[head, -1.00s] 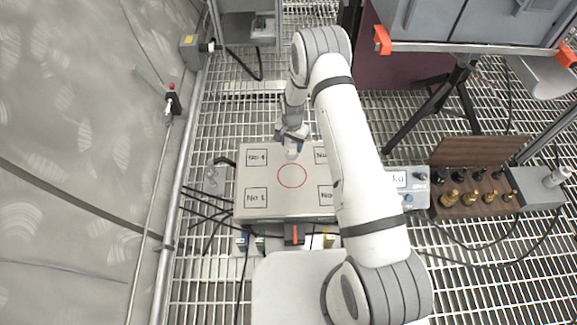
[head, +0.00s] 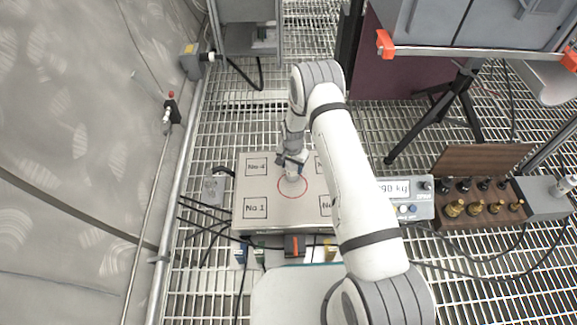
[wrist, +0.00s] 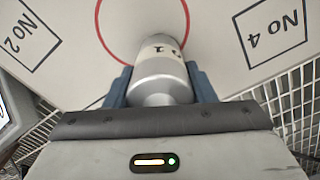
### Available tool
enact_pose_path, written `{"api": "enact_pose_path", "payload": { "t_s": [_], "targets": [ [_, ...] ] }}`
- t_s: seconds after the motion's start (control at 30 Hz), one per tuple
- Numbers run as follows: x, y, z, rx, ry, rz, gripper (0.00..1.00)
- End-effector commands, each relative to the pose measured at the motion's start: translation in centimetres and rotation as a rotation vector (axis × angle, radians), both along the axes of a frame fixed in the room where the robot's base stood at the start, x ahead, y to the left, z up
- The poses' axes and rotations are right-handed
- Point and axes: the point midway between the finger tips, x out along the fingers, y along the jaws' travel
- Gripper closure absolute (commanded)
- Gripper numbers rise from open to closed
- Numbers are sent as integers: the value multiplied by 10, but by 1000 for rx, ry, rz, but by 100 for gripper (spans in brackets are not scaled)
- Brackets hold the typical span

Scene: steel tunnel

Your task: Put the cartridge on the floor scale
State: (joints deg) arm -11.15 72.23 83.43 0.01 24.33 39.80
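The cartridge (wrist: 160,75) is a silver cylinder with a white label, partly readable, in the wrist view. In the head view the cartridge (head: 292,174) is upright inside the red circle of the floor scale (head: 285,213). It looks to be on the plate or just above it; I cannot tell which. My gripper (head: 291,163) is over the circle. In the wrist view my gripper (wrist: 161,86) has a blue finger against each side of the cartridge. The cartridge's base is hard to see.
A wooden case (head: 480,206) of brass weights stands on the right. A rail (head: 183,180) and cables run along the left. A tripod (head: 436,115) stands behind.

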Motion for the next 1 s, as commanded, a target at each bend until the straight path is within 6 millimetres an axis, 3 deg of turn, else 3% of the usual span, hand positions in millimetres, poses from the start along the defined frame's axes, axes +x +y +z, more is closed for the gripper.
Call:
{"api": "enact_pose_path", "payload": {
  "t_s": [0.27, 0.57, 0.67, 1.0],
  "targets": [
    [0, 0, 0, 0, 0, -1, 29],
    [0, -1, 4, 0, 0, -1, 29],
    [0, -1, 18, 0, -1, -1, 29],
    [1, -1, 91, 0, -1, -1, 29]
  ]
}}
